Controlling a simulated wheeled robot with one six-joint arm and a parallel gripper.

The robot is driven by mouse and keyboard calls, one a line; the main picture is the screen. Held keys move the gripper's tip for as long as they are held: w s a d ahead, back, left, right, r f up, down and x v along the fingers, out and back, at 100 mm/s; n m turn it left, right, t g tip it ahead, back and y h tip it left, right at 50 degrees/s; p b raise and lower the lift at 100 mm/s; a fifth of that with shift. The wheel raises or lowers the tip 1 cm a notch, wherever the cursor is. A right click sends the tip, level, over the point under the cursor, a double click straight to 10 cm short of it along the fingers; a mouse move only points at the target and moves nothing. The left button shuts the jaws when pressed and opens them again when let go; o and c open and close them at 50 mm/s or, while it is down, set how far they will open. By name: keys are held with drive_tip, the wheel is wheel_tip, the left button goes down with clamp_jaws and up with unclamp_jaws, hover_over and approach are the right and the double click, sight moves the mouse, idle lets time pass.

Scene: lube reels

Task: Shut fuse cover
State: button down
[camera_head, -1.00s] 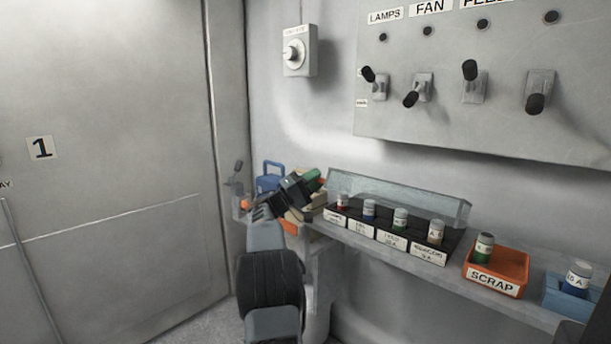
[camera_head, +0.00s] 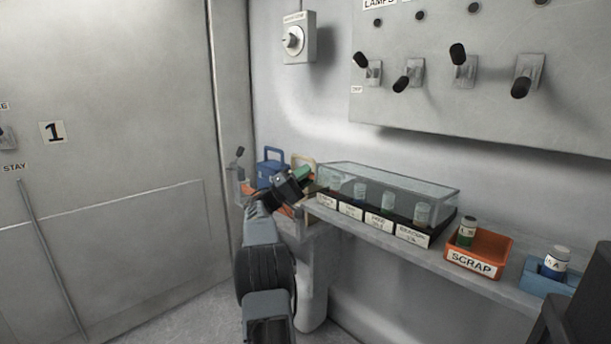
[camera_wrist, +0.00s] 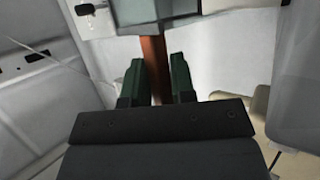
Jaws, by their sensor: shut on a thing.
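The fuse cover (camera_head: 400,181) is a clear box-shaped lid on the shelf. It is down over the black fuse holder (camera_head: 412,237), and several fuses show through it. I cannot tell whether its lower edge sits fully flush. My gripper (camera_head: 303,174) is by the left end of the cover, with its dark green fingers pointing up and right. In the wrist view the fingers (camera_wrist: 157,80) stand either side of a brown-orange bar (camera_wrist: 155,60), and they are shut on it. What this bar belongs to is not clear.
An orange scrap tray (camera_head: 478,254) holding a fuse and a blue tray (camera_head: 548,278) with another stand on the shelf to the right. A blue box (camera_head: 268,172) is behind my arm. A switch panel (camera_head: 480,85) and a dial box (camera_head: 297,40) are on the wall above.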

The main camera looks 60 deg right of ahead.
drive_tip(key=c, duration=1.4)
unclamp_jaws()
drive_tip(key=shift+s+d+f, duration=0.1)
drive_tip(key=shift+d+f, duration=0.05)
drive_tip(key=shift+f, duration=0.05)
drive_tip(key=shift+o, duration=0.8)
drive_tip(key=shift+s+d, duration=0.1)
drive_tip(key=shift+o, duration=0.8)
drive_tip(key=shift+w+r, duration=0.1)
drive_tip(key=shift+w, duration=0.1)
drive_tip(key=shift+w+a, duration=0.1)
drive_tip(key=shift+a, duration=0.1)
drive_tip(key=p+v, duration=0.2)
drive_tip(key=v, duration=1.1)
drive_tip(key=shift+w+a+p, duration=0.25)
drive_tip(key=shift+p, duration=0.15)
